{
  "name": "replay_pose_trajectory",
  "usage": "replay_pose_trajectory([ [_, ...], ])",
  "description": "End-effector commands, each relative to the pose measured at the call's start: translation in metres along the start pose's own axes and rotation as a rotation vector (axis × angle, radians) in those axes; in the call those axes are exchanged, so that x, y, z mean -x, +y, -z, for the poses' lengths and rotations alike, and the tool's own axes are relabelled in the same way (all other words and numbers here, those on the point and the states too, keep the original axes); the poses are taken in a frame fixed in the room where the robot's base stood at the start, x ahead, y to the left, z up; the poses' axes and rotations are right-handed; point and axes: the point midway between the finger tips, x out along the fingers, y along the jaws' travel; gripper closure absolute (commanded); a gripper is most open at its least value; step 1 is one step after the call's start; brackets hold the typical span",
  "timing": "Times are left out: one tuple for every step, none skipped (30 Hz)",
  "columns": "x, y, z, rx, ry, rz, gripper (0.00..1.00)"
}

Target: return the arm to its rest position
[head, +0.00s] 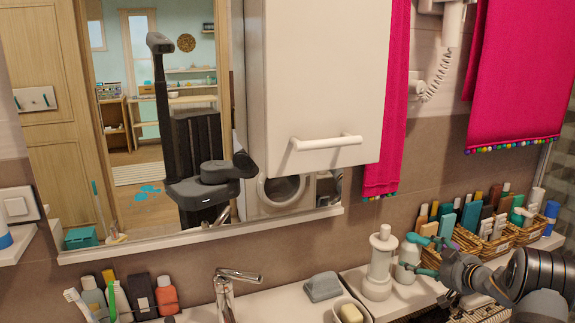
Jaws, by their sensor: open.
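My arm reaches in from the lower right corner of the head view. My gripper (422,255) is at its left end, with its two teal-tipped fingers apart and nothing seen between them. The arm's dark joints cover part of the counter and the wicker piece below.
Wicker baskets (497,245) of bottles stand behind my arm. A white dispenser (380,265), soap dish (350,313) and tap (232,290) are to the left. A white cabinet (318,80) and pink towels (520,75) hang above. A mirror (110,215) covers the left wall.

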Motion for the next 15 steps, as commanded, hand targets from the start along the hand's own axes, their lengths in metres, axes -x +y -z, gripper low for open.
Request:
replay_pose_trajectory([
  [-0.012,-0.001,0.000,0.000,-0.001,0.002,0.13],
  [-0.018,-0.001,0.000,0.000,-0.001,0.003,0.13],
  [-0.027,-0.001,0.000,0.000,0.000,0.003,0.13],
  [-0.033,-0.001,0.000,-0.001,-0.001,0.002,0.13],
  [-0.038,-0.001,0.001,0.000,0.000,0.002,0.13],
  [-0.045,-0.001,0.000,0.001,0.000,0.002,0.13],
  [-0.048,0.000,-0.004,-0.001,-0.001,0.000,0.13],
  [-0.042,0.001,0.008,0.003,0.003,-0.002,0.13],
  [-0.040,0.001,0.014,0.002,0.004,-0.002,0.13],
  [-0.038,0.001,0.017,0.003,0.003,-0.002,0.13],
  [-0.037,0.001,0.020,0.001,0.003,-0.002,0.13],
  [-0.035,0.001,0.024,0.001,0.002,-0.002,0.13],
  [-0.034,0.000,0.026,0.001,0.001,-0.001,0.13],
  [-0.033,0.000,0.028,0.000,0.001,-0.001,0.13],
  [-0.032,0.000,0.030,0.000,0.001,-0.001,0.13],
])
